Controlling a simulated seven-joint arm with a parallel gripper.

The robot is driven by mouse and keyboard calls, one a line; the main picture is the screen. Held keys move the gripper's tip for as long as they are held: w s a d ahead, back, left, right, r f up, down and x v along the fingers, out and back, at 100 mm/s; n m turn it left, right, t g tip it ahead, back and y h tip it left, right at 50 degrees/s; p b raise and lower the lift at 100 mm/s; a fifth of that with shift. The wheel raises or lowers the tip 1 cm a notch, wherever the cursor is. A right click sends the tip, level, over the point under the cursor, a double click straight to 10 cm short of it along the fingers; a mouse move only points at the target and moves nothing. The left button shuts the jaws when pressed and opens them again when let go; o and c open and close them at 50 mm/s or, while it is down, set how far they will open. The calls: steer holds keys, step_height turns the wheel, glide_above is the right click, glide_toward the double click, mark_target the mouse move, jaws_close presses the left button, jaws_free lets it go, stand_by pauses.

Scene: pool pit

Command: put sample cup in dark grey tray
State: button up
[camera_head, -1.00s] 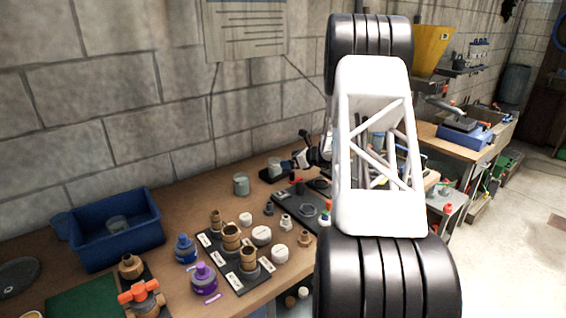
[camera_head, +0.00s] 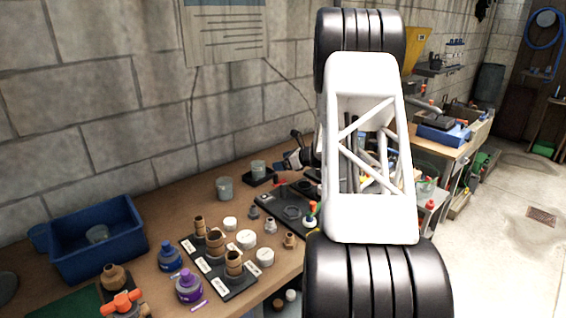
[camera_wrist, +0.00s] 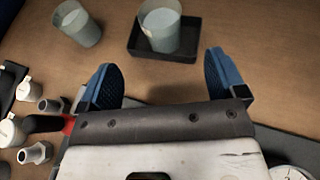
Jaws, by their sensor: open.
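A translucent grey sample cup (camera_head: 258,167) stands upright inside the small dark grey tray (camera_head: 262,181) near the wall. In the wrist view the cup (camera_wrist: 160,26) sits within the rim of the tray (camera_wrist: 176,56), toward its left part. My gripper (camera_wrist: 162,78) is open, its two blue fingertips spread apart with bare table between them, on the near side of the tray and clear of the cup. In the head view my gripper (camera_head: 291,160) is just right of the tray, partly hidden by my arm.
A similar cup (camera_head: 224,188) stands left of the tray, also in the wrist view (camera_wrist: 78,24). A blue bin (camera_head: 75,263) holding another cup (camera_head: 97,234) is far left. Brown fittings, white caps and a black fixture plate (camera_head: 277,198) crowd the near side.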

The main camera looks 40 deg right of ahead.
steer(key=s+a+r+n+g+y, duration=0.15)
steer(key=s+a+r+n, duration=0.3)
steer(key=a, duration=0.75)
steer(key=s+a+r+n+g, duration=0.3)
steer(key=a+r+n, duration=0.2)
steer(key=a, duration=0.7)
steer(key=s+a+r+n+g, duration=0.3)
steer(key=s+a+r+n, duration=0.15)
steer(key=a, duration=0.75)
steer(key=s+a+r+n+g+h, duration=0.3)
steer(key=s+a+n, duration=0.6)
steer(key=s+a, duration=0.5)
steer(key=s+a+n+h, duration=0.1)
steer(key=s+n, duration=0.3)
steer(key=s, duration=0.5)
steer(key=s+a+f+n+h, duration=0.1)
steer(key=s+n, duration=0.3)
steer(key=s, duration=0.4)
steer(key=shift+s+a+h, duration=0.35)
steer(key=shift+a+h, duration=0.2)
steer(key=shift+h, duration=0.3)
